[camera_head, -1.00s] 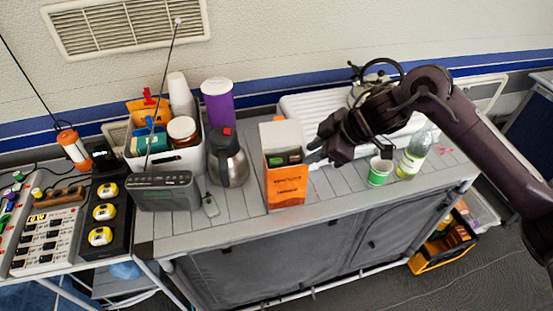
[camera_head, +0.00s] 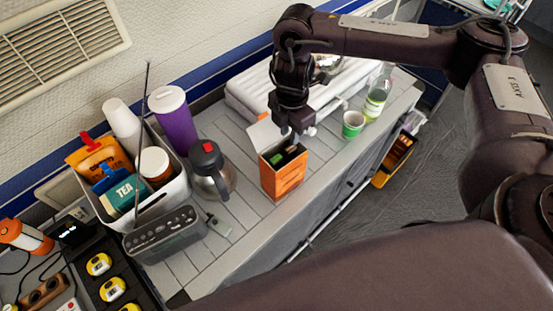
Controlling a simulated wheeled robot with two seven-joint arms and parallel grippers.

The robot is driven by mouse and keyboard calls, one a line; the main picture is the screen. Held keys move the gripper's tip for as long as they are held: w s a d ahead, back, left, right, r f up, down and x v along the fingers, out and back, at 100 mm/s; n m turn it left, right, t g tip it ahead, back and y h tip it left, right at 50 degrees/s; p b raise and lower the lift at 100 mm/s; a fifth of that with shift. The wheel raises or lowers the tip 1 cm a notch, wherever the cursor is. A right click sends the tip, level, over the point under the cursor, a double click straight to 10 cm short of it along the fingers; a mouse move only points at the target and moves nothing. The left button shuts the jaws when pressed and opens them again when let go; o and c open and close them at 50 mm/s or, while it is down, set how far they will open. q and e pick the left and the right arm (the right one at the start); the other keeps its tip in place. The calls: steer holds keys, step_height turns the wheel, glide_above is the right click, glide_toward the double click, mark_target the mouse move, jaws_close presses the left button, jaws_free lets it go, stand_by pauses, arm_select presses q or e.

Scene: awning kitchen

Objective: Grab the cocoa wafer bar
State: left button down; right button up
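An orange box (camera_head: 284,180) stands upright on the grey counter with its top flap raised. Ends of small wrapped bars show inside it: a green one (camera_head: 276,158) and a dark one with some red (camera_head: 291,149). I cannot read their labels, so I cannot tell which is the cocoa wafer bar. My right gripper (camera_head: 298,131) points down just above the box's open top, close to its back edge. Its fingertips are small and dark, and their gap is not clear. I see nothing held in it. My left gripper is not in view.
A steel jug (camera_head: 209,172) stands left of the box, by a grey radio (camera_head: 165,236) and a white bin (camera_head: 172,192) with cups and packets. A green cup (camera_head: 352,124) and a bottle (camera_head: 376,98) stand to the right. The counter's front strip is clear.

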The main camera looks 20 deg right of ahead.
mark_target(291, 147)
steer(key=shift+s+f, duration=0.1)
steer(key=shift+f, duration=0.55)
steer(key=shift+s+d+f, duration=0.1)
steer(key=shift+d+f, duration=0.2)
steer(key=shift+f, duration=2.9)
jaws_close()
